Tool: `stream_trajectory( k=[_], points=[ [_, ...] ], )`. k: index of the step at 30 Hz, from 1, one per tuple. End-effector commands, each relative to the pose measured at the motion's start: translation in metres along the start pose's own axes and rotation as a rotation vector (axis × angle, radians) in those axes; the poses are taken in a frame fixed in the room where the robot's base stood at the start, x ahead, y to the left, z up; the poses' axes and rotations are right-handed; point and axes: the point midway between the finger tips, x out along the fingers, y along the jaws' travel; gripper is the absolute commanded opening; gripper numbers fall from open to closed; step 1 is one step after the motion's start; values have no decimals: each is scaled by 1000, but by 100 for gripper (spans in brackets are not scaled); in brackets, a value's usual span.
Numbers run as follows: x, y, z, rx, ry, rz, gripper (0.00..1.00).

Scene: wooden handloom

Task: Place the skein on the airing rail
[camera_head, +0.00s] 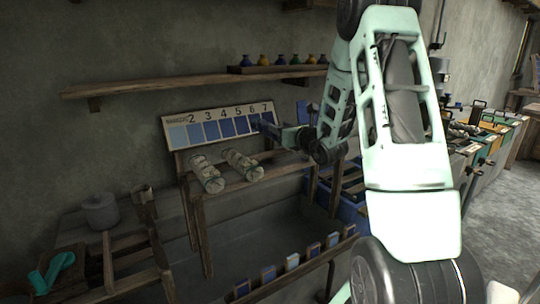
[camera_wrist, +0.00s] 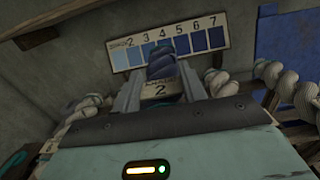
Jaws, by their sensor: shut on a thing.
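My gripper (camera_wrist: 158,84) is shut on a dark blue twisted skein (camera_wrist: 160,63) with a tag reading "SHADE 2". In the head view my gripper (camera_head: 268,127) is in front of the right part of the numbered shade board (camera_head: 219,128), and the skein is hard to make out there. A wooden rack, seemingly the airing rail (camera_head: 226,186), stands below the board. Two pale twisted skeins lie across it, one at the left (camera_head: 207,174) and one nearer the middle (camera_head: 242,166). In the wrist view, pale skeins show on the left (camera_wrist: 84,98) and right (camera_wrist: 276,76) of my gripper.
A wall shelf (camera_head: 180,83) with several coloured bottles runs above the board. A blue bin (camera_head: 349,211) stands right of the rack. A grey pot (camera_head: 101,211) and a teal object (camera_head: 53,272) are at the left. Several blue cards (camera_head: 292,262) line a front beam.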

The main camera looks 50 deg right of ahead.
Motion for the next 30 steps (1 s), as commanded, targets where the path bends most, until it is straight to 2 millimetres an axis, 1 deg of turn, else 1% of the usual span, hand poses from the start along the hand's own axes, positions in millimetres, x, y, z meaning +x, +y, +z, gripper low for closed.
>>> stream_trajectory(
  k=[1, 4, 6, 11, 15, 18, 21, 29, 30],
  points=[
    [0, 0, -11, 5, 5, -1, 15],
    [0, 0, -29, 4, 5, 0, 15],
    [0, 0, -38, 3, 3, 0, 15],
    [0, 0, -50, 2, 2, 1, 15],
    [0, 0, -71, 3, 3, 0, 15],
    [0, -1, -82, 2, 2, 0, 15],
    [0, -1, -87, 0, 0, 0, 15],
    [0, -1, -88, -1, -1, 0, 15],
    [0, -1, -89, 0, 0, 0, 44]
  ],
)
